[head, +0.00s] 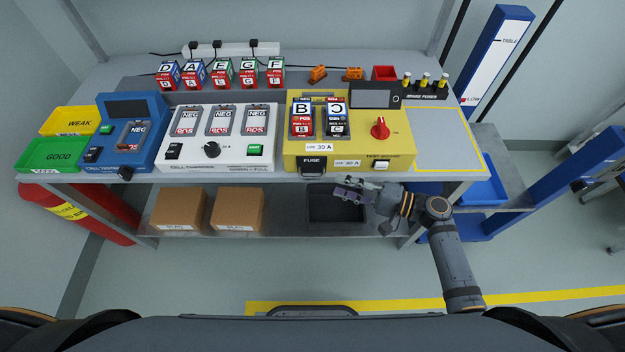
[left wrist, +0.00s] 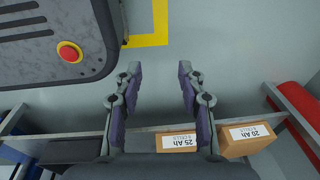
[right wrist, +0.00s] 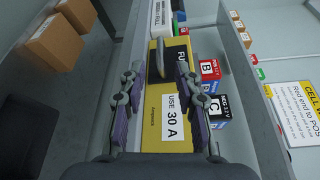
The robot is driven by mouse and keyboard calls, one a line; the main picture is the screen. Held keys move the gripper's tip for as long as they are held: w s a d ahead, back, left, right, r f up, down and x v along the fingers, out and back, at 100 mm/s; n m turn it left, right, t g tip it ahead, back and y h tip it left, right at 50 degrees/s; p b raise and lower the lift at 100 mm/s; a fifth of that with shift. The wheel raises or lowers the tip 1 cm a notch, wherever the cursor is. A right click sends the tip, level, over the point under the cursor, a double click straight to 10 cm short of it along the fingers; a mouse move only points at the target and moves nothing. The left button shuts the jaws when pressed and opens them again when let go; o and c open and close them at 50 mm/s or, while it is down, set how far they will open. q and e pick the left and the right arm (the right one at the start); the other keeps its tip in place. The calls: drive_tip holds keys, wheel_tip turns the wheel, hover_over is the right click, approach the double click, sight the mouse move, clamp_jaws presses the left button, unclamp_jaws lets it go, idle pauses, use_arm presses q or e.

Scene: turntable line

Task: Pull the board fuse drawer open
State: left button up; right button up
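In the right wrist view the drawer's handle (right wrist: 160,57) shows as a bar between and beyond the fingertips. My right gripper (head: 345,190) is in front of and below the board, a little right of the drawer. It is open and empty in the right wrist view (right wrist: 160,80). My left gripper (left wrist: 157,80) is open and empty, away from the board.
A red knob (head: 380,128) and a "USE 30 A" label (head: 347,163) are on the board. The white cell charger (head: 218,148) stands left of it. Cardboard boxes (head: 180,209) and a dark bin (head: 335,212) are on the lower shelf. Spare fuses (head: 425,82) stand behind right.

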sight(312, 177)
drive_tip(key=p+x, duration=0.1)
drive_tip(key=x, duration=0.7)
drive_tip(key=shift+a+r+p, duration=0.15)
drive_tip(key=shift+p, duration=0.15)
drive_tip(key=shift+w+a, duration=0.2)
drive_tip(key=shift+a, duration=0.25)
use_arm(q)
drive_tip(key=shift+s+r, duration=0.8)
drive_tip(key=shift+s, duration=0.05)
use_arm(e)
drive_tip(key=shift+f, duration=0.2)
drive_tip(key=shift+c, duration=0.3)
use_arm(q)
drive_tip(key=shift+w, duration=0.15)
use_arm(e)
clamp_jaws()
